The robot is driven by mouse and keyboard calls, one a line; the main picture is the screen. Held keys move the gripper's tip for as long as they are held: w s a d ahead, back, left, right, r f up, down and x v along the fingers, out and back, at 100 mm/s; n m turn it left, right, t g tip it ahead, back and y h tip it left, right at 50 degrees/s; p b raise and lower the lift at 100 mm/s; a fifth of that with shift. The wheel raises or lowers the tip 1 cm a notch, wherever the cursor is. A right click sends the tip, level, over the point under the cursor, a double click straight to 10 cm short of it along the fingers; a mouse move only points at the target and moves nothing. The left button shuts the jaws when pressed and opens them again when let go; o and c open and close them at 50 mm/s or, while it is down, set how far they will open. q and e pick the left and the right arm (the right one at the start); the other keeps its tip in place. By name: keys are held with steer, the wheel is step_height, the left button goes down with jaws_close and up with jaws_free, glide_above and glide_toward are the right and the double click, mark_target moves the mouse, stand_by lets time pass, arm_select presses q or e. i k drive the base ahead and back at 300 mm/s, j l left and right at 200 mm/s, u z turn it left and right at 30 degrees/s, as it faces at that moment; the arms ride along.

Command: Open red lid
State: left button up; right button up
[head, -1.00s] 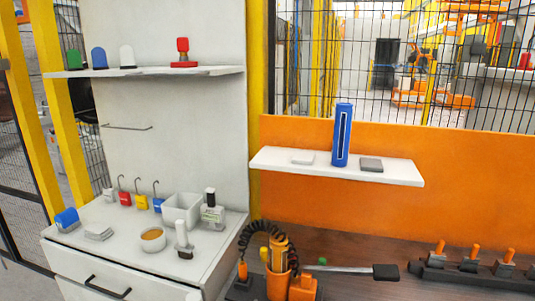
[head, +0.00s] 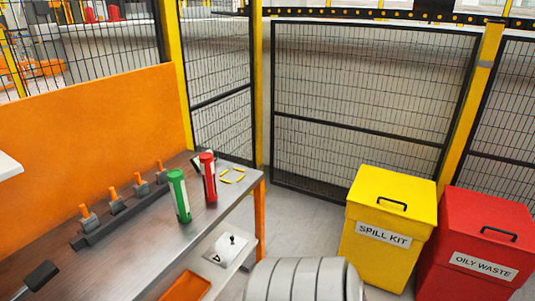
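The red bin marked "OILY WASTE" (head: 462,278) stands at the right edge of the head view. Its red lid (head: 492,219) is shut and has a black handle (head: 499,233) on top. The bin's right side and bottom are cut off by the frame. A grey ribbed rounded part (head: 305,281) shows at the bottom middle; I cannot tell what it is. Neither of my grippers is in view.
A yellow "SPILL KIT" bin (head: 370,262) with a shut lid stands left of the red bin. A workbench (head: 150,240) on the left holds a green tube (head: 178,196), a red tube (head: 208,178) and a rack (head: 120,212). Mesh fencing (head: 365,100) stands behind. Some floor (head: 300,222) is clear.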

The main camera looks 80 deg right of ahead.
mark_target(504, 222)
steer(key=z, duration=3.8)
steer(key=i+z, duration=0.1)
steer(key=z, duration=0.15)
steer(key=i+l+u, duration=0.1)
steer(key=i, duration=0.35)
steer(key=i+l, duration=0.2)
steer(key=i, duration=0.25)
steer(key=i+l+u, duration=0.15)
steer(key=i, duration=0.3)
steer(key=i+l+u, duration=0.1)
steer(key=i+l, duration=0.15)
steer(key=i, duration=0.2)
